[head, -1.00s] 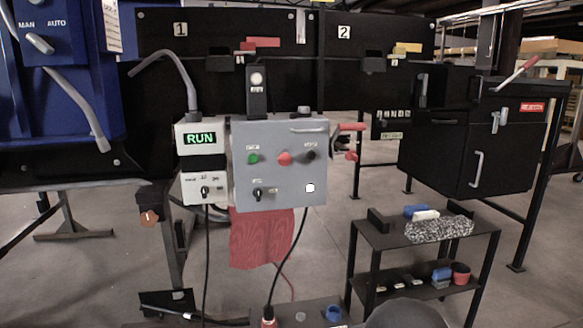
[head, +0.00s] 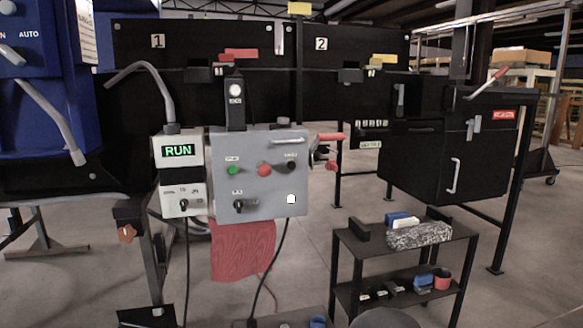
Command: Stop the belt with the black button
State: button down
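A grey control box (head: 262,196) hangs in the middle of the head view, in front of the conveyor. Left of the box, a white unit (head: 178,182) has a display (head: 178,151) reading "RUN" in green. The black button is unobstructed. My gripper is not in view.
A black two-tier cart (head: 372,243) with brushes and small items stands to the right. A black reject bin (head: 440,165) is behind it. A red cloth (head: 243,250) and cables hang under the box. A blue machine (head: 40,90) stands at left. Open floor lies between.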

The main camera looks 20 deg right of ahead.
aim_at(290, 165)
jog(key=z, duration=0.25)
jog(key=k, duration=0.65)
jog(key=z, duration=0.6)
jog(key=k, duration=0.7)
jog(key=u, duration=0.3)
jog(key=i, duration=0.5)
jog(key=u, duration=0.75)
jog(key=i, duration=1.35)
jog(key=z, duration=0.8)
